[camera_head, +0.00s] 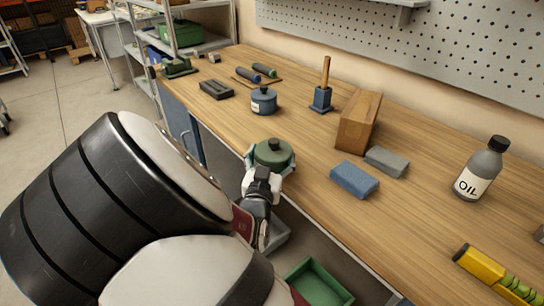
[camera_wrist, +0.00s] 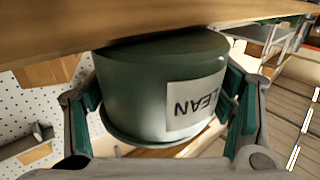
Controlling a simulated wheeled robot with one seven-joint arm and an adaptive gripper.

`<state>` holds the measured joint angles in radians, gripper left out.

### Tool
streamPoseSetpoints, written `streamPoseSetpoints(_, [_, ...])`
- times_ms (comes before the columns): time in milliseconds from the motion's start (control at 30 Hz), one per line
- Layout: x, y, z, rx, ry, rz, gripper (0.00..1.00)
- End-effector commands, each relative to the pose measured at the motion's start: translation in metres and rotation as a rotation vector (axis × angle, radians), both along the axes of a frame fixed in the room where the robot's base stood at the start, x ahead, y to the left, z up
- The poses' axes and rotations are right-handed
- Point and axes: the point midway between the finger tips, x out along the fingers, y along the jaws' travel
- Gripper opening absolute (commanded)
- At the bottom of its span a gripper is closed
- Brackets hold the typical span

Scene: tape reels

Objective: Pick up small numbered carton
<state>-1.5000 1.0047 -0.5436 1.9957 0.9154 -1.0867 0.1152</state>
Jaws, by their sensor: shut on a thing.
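My gripper (camera_head: 270,160) is shut on a round green tin (camera_head: 274,152) with a dark knob on its lid, at the bench's near edge. In the wrist view the tin (camera_wrist: 150,85) sits between both fingers of my gripper (camera_wrist: 165,105). I cannot tell whether the tin touches the bench. I see no carton that shows a number. A brown block or box (camera_head: 358,122) stands at the back of the bench, with no number visible.
The wooden bench (camera_head: 420,220) also holds a blue block (camera_head: 354,180), a grey block (camera_head: 387,161), an oil bottle (camera_head: 480,170), a yellow tool (camera_head: 485,268) and a blue lidded pot (camera_head: 264,101). A green bin (camera_head: 318,283) is below the bench edge. The front right of the bench top has free room.

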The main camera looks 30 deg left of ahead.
Motion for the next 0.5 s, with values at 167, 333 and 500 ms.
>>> streamPoseSetpoints(167, [0.0001, -0.0001, -0.0018, 0.000, 0.000, 0.000, 0.96])
streamPoseSetpoints(333, [0.0001, -0.0001, -0.0017, 0.000, 0.000, 0.000, 0.96])
streamPoseSetpoints(500, [0.0001, 0.0000, -0.0019, 0.000, 0.000, 0.000, 0.96])
